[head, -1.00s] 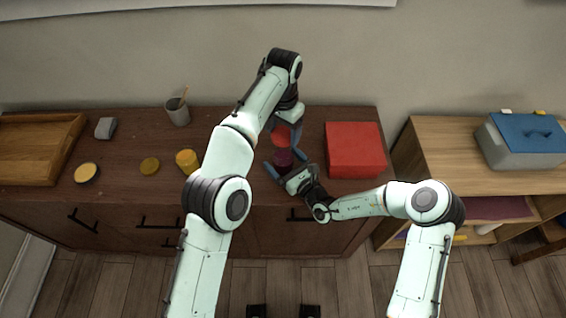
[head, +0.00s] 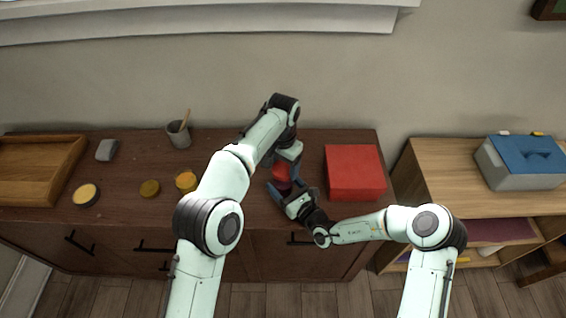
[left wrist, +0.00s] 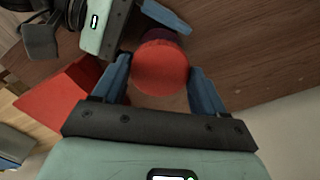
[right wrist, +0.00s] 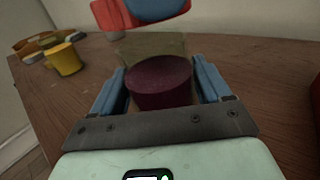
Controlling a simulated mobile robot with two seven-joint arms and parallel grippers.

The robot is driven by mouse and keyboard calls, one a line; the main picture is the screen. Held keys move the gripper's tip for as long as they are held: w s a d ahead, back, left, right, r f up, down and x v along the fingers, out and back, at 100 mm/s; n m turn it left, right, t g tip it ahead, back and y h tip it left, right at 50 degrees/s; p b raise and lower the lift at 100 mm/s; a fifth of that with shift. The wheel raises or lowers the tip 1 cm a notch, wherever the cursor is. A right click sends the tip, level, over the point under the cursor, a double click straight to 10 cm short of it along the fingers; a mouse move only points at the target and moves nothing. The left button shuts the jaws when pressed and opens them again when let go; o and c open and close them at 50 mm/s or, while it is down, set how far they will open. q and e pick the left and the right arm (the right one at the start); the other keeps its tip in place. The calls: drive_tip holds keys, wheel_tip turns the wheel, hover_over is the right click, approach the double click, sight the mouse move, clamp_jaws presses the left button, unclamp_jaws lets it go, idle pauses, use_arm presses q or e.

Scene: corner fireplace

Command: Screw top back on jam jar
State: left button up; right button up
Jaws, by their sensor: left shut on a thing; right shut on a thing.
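The red round lid (head: 281,176) is between the fingers of my left gripper (head: 284,167), which is shut on it from above. It also fills the middle of the left wrist view (left wrist: 160,68). The jam jar, dark purple with clear glass above, is below the lid; its dark body (right wrist: 160,84) shows in the right wrist view. My right gripper (right wrist: 160,92) is shut around the jar's sides and keeps it upright at the cabinet top. In the right wrist view the lid (right wrist: 108,16) appears above the jar, apart from it. In the head view the lid and fingers hide most of the jar.
A red box (head: 354,172) stands close to the right.

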sight(283, 184)
idle(0.3)
use_arm(q)
drive_tip(key=shift+f, duration=0.9)
drive_tip(key=shift+f, duration=0.55)
